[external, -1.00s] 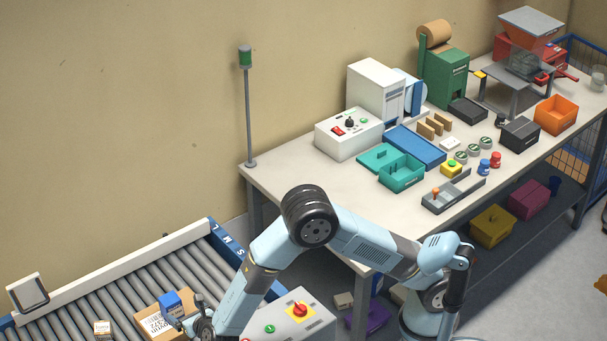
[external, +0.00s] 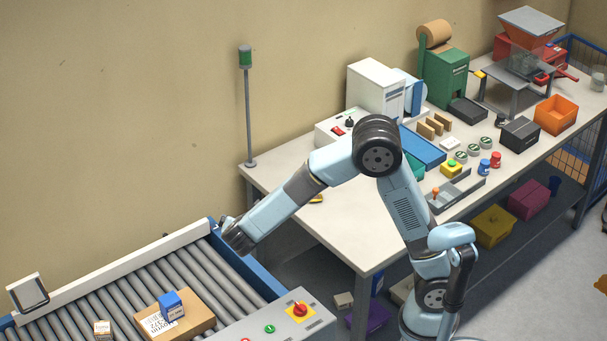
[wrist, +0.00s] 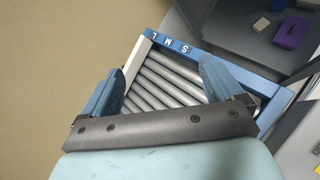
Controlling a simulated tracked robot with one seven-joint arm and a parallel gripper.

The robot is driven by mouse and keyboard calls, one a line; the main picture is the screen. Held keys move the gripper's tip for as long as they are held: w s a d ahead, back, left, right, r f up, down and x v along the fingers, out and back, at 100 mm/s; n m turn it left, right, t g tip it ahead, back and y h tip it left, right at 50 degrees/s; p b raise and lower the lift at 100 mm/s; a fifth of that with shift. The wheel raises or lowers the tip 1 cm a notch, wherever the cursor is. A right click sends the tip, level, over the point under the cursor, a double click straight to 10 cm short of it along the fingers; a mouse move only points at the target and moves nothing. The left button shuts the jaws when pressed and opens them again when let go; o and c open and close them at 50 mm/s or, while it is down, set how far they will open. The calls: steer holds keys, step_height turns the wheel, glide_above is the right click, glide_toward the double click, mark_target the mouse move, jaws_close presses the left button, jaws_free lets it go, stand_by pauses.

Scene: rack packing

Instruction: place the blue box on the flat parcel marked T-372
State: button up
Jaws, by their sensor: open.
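The blue box (external: 172,305) rests on top of the flat brown parcel (external: 197,314), near its middle, beside the white label. The label shows what looks like 372; the letter before it is hard to read. The parcel lies on the roller conveyor. My gripper (external: 226,228) is open and empty, above the far end of the conveyor, well away from the box. In the wrist view my two fingers (wrist: 162,88) are apart with only rollers and the conveyor's blue end below. The box and parcel are outside the wrist view.
A control panel with a red knob (external: 300,310) borders the conveyor. The workbench (external: 345,215) holds trays and machines. The rollers (external: 165,262) between gripper and parcel are clear.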

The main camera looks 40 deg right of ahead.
steer(key=s+d+r+m+g, duration=0.2)
steer(key=s+d+r+m, duration=0.15)
steer(key=d, duration=0.45)
steer(key=s+d+r+m+g, duration=0.1)
steer(key=s+d+r+m, duration=0.2)
steer(key=d, duration=0.4)
steer(key=s+d+r+m+g, duration=0.25)
steer(key=d+m, duration=0.25)
steer(key=d, duration=0.3)
steer(key=s+d+r+m+y, duration=0.2)
steer(key=s+d+m, duration=0.2)
steer(key=s+m, duration=0.2)
steer(key=s+d+r+m+t+y, duration=0.1)
steer(key=s+d+m, duration=0.4)
steer(key=s, duration=0.6)
steer(key=shift+s+r+m+y, duration=0.3)
steer(key=shift+r+m+y, duration=0.45)
steer(key=shift+m+y, duration=0.35)
steer(key=shift+t, duration=0.25)
